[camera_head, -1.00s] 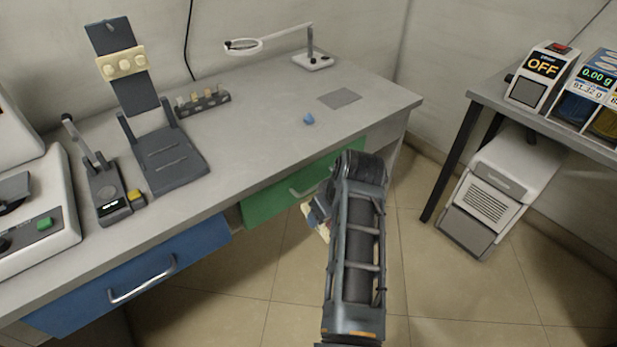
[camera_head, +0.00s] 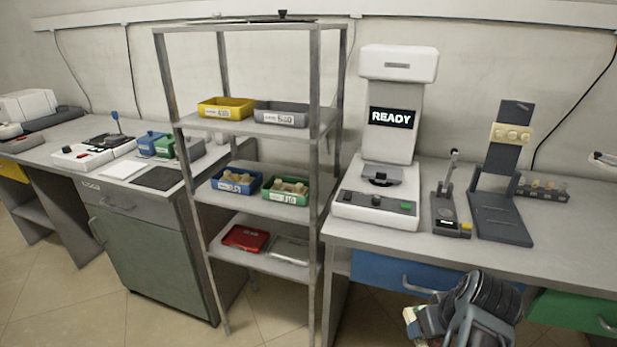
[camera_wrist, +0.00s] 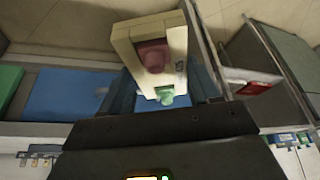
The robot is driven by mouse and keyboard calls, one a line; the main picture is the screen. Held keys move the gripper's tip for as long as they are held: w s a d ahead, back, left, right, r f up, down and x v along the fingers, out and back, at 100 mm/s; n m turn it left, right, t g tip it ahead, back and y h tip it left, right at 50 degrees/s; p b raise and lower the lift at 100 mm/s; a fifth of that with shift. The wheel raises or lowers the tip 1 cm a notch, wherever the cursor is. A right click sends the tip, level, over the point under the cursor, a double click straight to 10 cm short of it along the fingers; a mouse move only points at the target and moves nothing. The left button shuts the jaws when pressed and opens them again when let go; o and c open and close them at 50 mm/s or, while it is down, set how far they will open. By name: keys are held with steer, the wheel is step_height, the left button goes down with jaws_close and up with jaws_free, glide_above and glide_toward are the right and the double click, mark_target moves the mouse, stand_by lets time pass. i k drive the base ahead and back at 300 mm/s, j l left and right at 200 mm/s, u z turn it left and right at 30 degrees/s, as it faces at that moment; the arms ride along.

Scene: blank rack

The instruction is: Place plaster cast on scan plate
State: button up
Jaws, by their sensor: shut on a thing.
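My gripper (camera_head: 428,318) is low at the bottom right in the head view, in front of the bench drawers, mostly behind my own arm. It is shut on a cream plaster cast (camera_head: 413,328), of which only an edge shows there. In the wrist view the plaster cast (camera_wrist: 158,55) is a cream block with a dark red part and a green part, held between the jaws (camera_wrist: 165,100). A white machine (camera_head: 390,130) with a READY screen stands on the bench. A small dark plate (camera_head: 381,181) on its base looks like the scan plate; the cast is apart from it.
An open metal rack (camera_head: 313,190) with yellow, grey, blue and green bins stands left of the machine. A dark device (camera_head: 448,212) and a dark stand (camera_head: 503,215) are to its right. The blue drawer (camera_head: 378,272) and bench edge are near my gripper.

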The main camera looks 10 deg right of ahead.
mark_target(383, 171)
steer(key=i+u, duration=0.25)
steer(key=u, duration=0.15)
steer(key=i+u, duration=0.3)
steer(key=u, duration=0.15)
